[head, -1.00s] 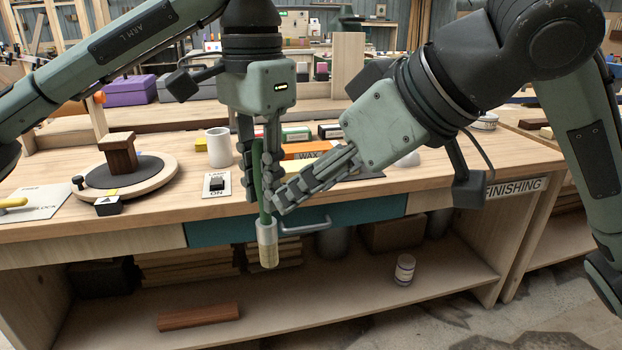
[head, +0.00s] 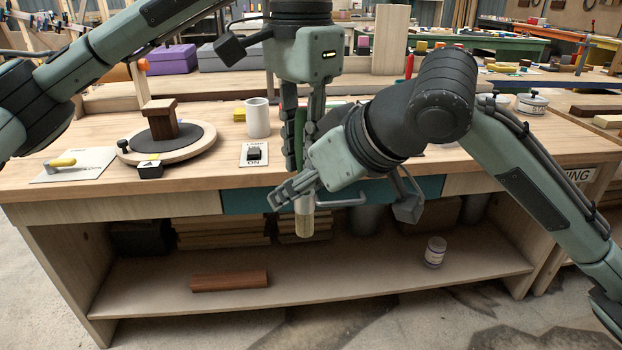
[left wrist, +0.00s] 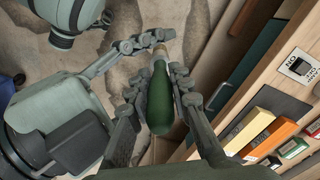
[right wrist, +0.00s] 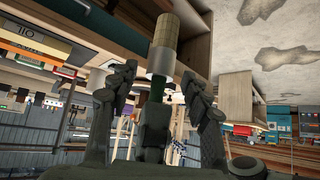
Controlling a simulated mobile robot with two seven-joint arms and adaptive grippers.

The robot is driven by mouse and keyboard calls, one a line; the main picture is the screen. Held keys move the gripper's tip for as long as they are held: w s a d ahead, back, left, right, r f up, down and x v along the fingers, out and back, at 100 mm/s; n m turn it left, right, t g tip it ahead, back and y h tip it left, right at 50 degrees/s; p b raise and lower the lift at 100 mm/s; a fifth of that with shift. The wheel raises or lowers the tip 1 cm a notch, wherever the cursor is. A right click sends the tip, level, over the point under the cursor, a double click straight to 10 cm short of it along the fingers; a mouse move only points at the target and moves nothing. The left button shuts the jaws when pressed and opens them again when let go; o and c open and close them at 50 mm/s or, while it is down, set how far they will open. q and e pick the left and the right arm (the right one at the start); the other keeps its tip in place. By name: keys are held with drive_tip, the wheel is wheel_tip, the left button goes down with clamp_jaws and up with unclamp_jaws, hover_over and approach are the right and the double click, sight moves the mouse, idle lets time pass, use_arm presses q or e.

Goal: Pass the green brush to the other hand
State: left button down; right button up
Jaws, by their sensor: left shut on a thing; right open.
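The green brush (head: 304,222) hangs upright, bristles down, in front of the bench edge. My left gripper (head: 298,152) points down and is shut on its green handle, which also shows between the left fingers in the left wrist view (left wrist: 160,100). My right gripper (head: 290,194) comes in from the right, open, at the lower handle and ferrule. In the right wrist view the brush's pale ferrule (right wrist: 160,62) and tan bristles lie between the two spread right fingers (right wrist: 155,80). I cannot tell whether either right finger touches the brush.
The workbench (head: 220,170) stands close behind, with a blue-green drawer and its handle (head: 342,202) near the brush. A white cup (head: 257,118), a switch plate (head: 254,154) and a round turntable (head: 190,145) stand on it. A lower shelf holds a wood block (head: 230,281) and a jar (head: 434,252).

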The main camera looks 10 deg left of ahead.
clamp_jaws()
use_arm(q)
drive_tip(key=c, duration=1.3)
unclamp_jaws()
drive_tip(key=shift+d+r, duration=0.1)
